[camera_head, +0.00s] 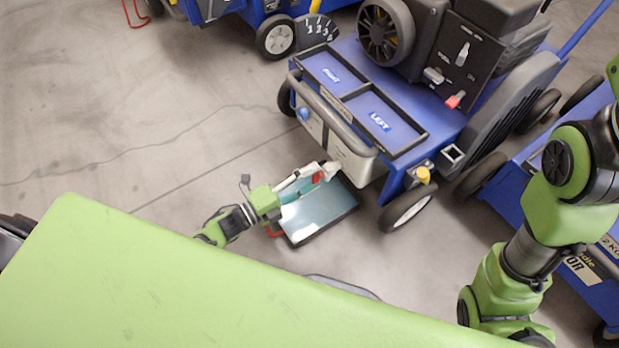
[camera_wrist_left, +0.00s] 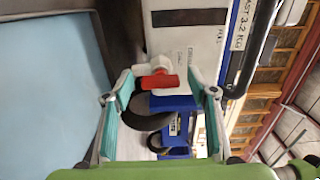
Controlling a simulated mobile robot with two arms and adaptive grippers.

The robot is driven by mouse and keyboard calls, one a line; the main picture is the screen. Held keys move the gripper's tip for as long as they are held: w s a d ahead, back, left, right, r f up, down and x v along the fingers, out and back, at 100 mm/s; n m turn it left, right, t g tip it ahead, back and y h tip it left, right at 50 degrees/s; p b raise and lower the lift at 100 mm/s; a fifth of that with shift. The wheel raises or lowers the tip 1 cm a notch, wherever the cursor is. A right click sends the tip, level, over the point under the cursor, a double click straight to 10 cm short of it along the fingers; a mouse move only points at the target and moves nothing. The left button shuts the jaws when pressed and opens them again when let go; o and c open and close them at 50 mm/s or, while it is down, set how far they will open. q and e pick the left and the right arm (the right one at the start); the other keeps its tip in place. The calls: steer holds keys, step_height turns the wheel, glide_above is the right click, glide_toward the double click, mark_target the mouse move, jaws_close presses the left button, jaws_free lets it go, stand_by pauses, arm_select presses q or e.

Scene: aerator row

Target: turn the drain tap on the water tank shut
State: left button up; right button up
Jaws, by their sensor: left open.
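The white water tank (camera_head: 352,160) hangs low on the blue aerator's near side. Its drain tap has a white body and a red lever (camera_head: 318,176). In the left wrist view the red lever (camera_wrist_left: 158,82) lies roughly sideways across the picture, below the white tap body (camera_wrist_left: 154,66) on the tank wall (camera_wrist_left: 192,48). My left gripper (camera_head: 308,182) is open, its teal-padded fingers on either side of the lever, with a gap visible on each side in the wrist view. My right arm shows at the right, its gripper out of view.
A dark-rimmed tray (camera_head: 326,228) lies on the floor below the tap. The aerator's wheel (camera_head: 407,209) and a yellow knob (camera_head: 423,175) are to the right. Other blue machines stand at the top and right. The floor at left is clear.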

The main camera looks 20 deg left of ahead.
arm_select(q)
steer(key=v, duration=1.2)
